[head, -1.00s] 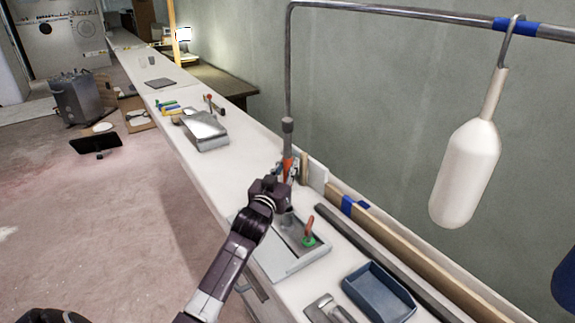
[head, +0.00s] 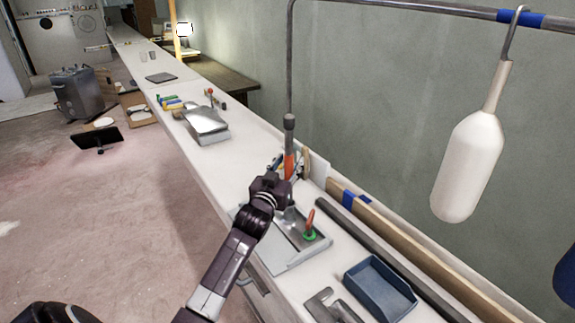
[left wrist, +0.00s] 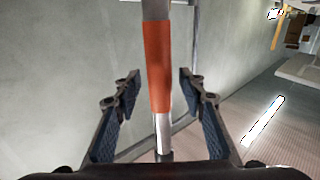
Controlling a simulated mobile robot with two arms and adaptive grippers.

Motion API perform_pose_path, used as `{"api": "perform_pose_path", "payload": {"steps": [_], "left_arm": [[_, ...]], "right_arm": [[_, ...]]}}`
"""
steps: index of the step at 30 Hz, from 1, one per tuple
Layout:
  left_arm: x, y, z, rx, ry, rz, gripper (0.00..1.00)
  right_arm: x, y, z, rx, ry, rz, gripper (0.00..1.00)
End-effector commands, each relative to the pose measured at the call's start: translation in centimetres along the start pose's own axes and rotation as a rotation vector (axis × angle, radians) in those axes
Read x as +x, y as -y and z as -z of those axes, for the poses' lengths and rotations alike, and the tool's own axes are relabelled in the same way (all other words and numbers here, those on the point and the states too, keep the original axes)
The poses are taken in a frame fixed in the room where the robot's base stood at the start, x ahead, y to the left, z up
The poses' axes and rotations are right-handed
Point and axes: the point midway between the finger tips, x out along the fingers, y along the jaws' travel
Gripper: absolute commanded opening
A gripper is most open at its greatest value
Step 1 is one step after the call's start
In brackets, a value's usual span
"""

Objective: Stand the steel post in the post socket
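The steel post (head: 289,143) stands upright below a grey collar on the bent rail, with an orange sleeve around it. In the left wrist view the sleeve (left wrist: 157,65) runs between my two finger pads, with bare steel above and below. My left gripper (head: 288,165) is open around the post, with a gap visible on both sides. The post's foot is hidden behind my gripper in the head view. I cannot make out the post socket clearly. My right gripper is not in view.
A white float (head: 468,165) hangs from the rail. A metal box (head: 207,125) sits farther along the bench.

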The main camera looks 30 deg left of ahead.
Motion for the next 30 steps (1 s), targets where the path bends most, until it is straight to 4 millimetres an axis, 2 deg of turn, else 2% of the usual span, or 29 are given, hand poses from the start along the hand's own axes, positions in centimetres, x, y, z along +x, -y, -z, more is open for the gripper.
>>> {"api": "perform_pose_path", "payload": {"steps": [5,15,21,30], "left_arm": [[-1.2,-0.1,0.0,0.0,-0.001,-0.001,0.38],[-7.7,-0.1,0.0,0.0,-0.002,-0.001,0.38],[-10.7,0.0,0.0,-0.001,-0.002,-0.001,0.38],[-12.0,0.0,0.2,-0.001,-0.005,0.0,0.38]], "right_arm": [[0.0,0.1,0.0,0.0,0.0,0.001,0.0],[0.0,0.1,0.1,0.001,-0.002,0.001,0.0],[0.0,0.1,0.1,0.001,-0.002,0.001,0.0],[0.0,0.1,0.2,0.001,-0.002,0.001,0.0]]}}
